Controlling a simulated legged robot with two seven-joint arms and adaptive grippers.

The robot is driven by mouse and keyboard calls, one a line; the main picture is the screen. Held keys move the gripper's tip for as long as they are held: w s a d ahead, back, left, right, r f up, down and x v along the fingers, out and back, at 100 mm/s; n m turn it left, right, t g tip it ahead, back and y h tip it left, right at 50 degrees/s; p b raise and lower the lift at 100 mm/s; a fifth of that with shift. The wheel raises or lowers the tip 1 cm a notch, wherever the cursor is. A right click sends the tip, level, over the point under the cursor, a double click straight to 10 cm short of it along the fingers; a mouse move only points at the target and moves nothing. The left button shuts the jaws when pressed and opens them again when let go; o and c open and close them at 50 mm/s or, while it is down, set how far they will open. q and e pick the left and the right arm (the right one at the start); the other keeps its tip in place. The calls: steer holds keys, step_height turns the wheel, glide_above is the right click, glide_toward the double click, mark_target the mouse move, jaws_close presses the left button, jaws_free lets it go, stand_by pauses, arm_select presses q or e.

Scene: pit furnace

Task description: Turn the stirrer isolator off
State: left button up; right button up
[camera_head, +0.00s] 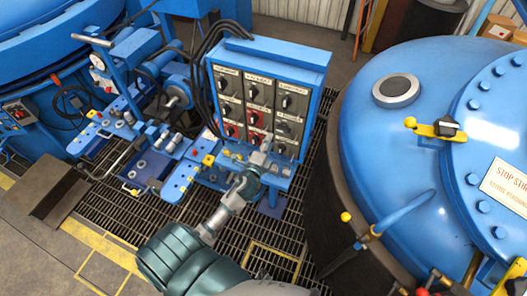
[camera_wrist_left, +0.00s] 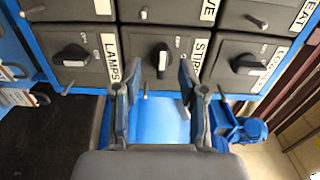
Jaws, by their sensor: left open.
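The stirrer isolator (camera_wrist_left: 162,57) is a black rotary knob on a dark box, with a white label partly readable as "STIR". In the head view the left gripper (camera_head: 263,148) is at the lower part of the panel. My right gripper is not in view.
The lamps knob (camera_wrist_left: 72,55) and another knob (camera_wrist_left: 248,63) flank the stirrer knob in the wrist view. A blue shelf (camera_head: 277,175) juts out below the panel. A large blue vessel (camera_head: 380,150) stands to the right. Grating floor (camera_head: 125,215) lies in front.

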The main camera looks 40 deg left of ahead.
arm_select(q)
steer(key=v, duration=0.6)
steer(key=shift+a, duration=0.15)
